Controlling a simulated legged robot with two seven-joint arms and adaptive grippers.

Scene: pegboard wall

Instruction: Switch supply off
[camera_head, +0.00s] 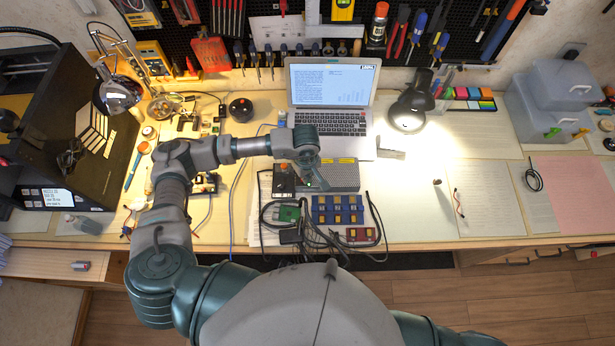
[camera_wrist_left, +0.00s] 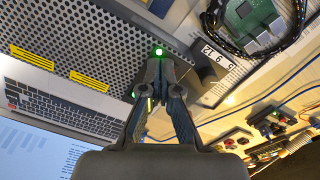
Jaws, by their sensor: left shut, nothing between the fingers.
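The supply appears to be the grey perforated metal box (camera_head: 343,174) with yellow labels, lying in front of the laptop. In the left wrist view its perforated top (camera_wrist_left: 95,35) fills the upper left, and a green light (camera_wrist_left: 158,50) glows at its edge. My left gripper (camera_head: 316,183) is over the box's left end, its fingers shut and empty. In the wrist view the fingertips (camera_wrist_left: 159,72) are right by the green light; whether they touch the box I cannot tell. Any switch there is hidden or too small to make out. My right gripper is out of view.
A small dark box with a numbered dial (camera_wrist_left: 215,62) stands close beside the fingers. The open laptop (camera_head: 330,100) is behind the supply. Blue modules (camera_head: 337,209), a green board (camera_head: 289,213) and loose cables lie in front. The desk to the right is mostly clear.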

